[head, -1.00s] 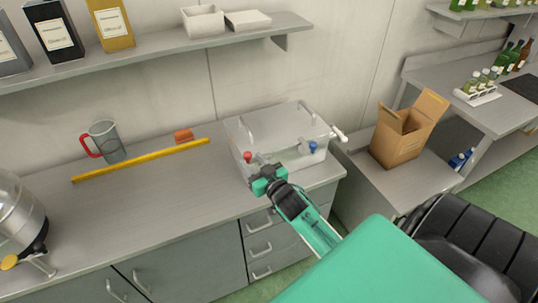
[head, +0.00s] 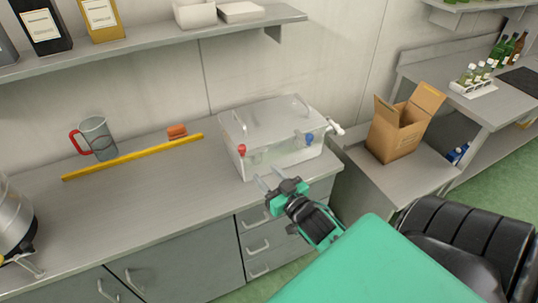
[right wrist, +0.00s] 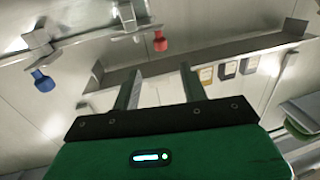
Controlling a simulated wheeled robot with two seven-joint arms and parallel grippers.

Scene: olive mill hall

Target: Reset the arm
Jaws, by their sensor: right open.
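My right gripper (head: 270,180) is open and empty just in front of the lower front of a clear lidded tank (head: 262,112) on the counter. The tank has a red tap (head: 242,149) at its left front and a blue tap (head: 309,139) at its right front. In the right wrist view my gripper's two fingers (right wrist: 160,85) stand apart with nothing between them. The red tap (right wrist: 160,42) and the blue tap (right wrist: 43,84) show there beyond the fingers. I cannot tell if a fingertip touches the tank. My left gripper is not in view.
The grey counter (head: 150,215) also holds a red-handled jug (head: 97,140), a yellow bar (head: 130,158), an orange block (head: 176,131) and a steel vessel (head: 12,215). A wall shelf (head: 150,45) runs above. An open carton (head: 395,140) stands at right. The counter's middle is clear.

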